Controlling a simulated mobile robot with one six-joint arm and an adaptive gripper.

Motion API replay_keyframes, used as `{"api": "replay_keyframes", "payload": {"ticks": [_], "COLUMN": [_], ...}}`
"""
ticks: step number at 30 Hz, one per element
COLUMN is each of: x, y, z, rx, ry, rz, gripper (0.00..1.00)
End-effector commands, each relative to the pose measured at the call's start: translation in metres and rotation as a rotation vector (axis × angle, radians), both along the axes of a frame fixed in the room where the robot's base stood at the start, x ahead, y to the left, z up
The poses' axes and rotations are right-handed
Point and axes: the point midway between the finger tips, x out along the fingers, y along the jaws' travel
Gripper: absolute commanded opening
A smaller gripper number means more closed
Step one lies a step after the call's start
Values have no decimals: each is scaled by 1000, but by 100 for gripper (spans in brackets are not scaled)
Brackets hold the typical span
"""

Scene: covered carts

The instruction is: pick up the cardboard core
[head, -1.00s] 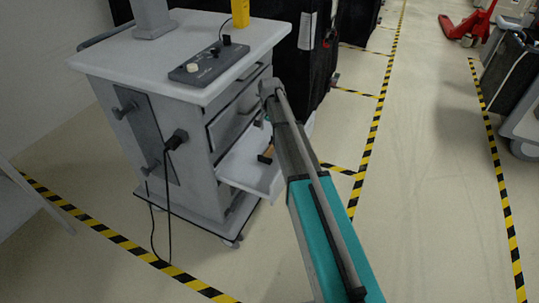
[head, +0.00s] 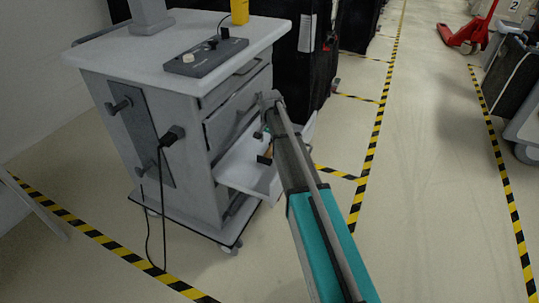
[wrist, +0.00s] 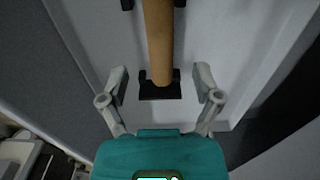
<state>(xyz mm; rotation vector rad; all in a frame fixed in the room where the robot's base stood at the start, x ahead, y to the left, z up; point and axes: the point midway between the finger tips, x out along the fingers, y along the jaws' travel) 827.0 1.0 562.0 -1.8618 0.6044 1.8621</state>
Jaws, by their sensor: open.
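The cardboard core (wrist: 159,45) is a brown tube in the wrist view, lying lengthwise in the open drawer, its near end over a black holder (wrist: 160,90). My gripper (wrist: 162,78) is open, with one finger on each side of the core's near end and a gap on both sides. In the head view the arm reaches into the open drawer (head: 250,178) of the grey cart. There the core (head: 268,150) is mostly hidden behind my arm and the drawer front.
The grey cart (head: 150,60) carries a dark control box (head: 206,57) and a yellow object (head: 240,11) on top. A black covered cart (head: 290,45) stands behind it. A red pallet jack (head: 466,32) is far right. The taped aisle floor is clear.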

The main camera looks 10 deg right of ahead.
Motion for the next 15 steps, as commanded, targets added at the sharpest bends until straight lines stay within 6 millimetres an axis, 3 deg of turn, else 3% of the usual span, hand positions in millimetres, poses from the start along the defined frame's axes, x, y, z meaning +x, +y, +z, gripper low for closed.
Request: {"api": "replay_keyframes", "payload": {"ticks": [15], "x": [1], "y": [0], "z": [-9], "rx": [0], "ry": [0], "rz": [0], "gripper": [82]}}
